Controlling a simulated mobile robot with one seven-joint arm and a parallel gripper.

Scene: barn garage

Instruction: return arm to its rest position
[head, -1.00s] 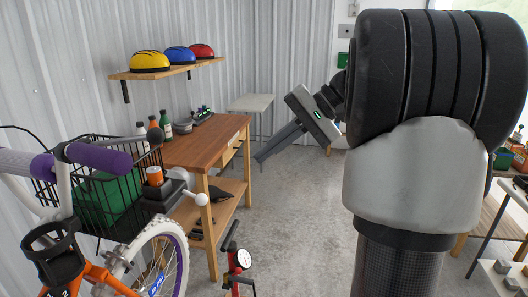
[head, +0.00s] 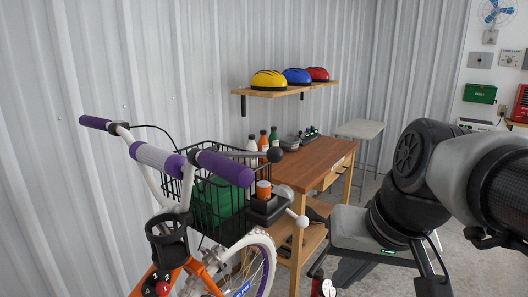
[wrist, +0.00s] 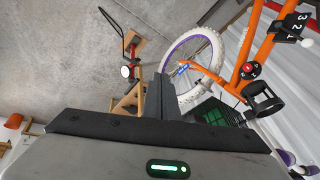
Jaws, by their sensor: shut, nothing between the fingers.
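My arm (head: 425,165) is bent on the right side of the head view, with its links partly cut off by the right edge. My gripper (head: 345,272) hangs at its end, low in the picture, with a green light on its pale body. It is in front of the workbench's right side. In the wrist view, my gripper (wrist: 163,85) shows dark fingers pointing away over the concrete floor, shut with nothing held. The fingertips are hard to make out.
An orange bicycle (head: 165,278) with purple grips and a black basket (head: 205,212) stands at the left. A wooden workbench (head: 305,158) holds bottles. Yellow, blue and red helmets sit on a wall shelf (head: 290,91). A red floor pump (wrist: 127,70) stands near the bicycle wheel.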

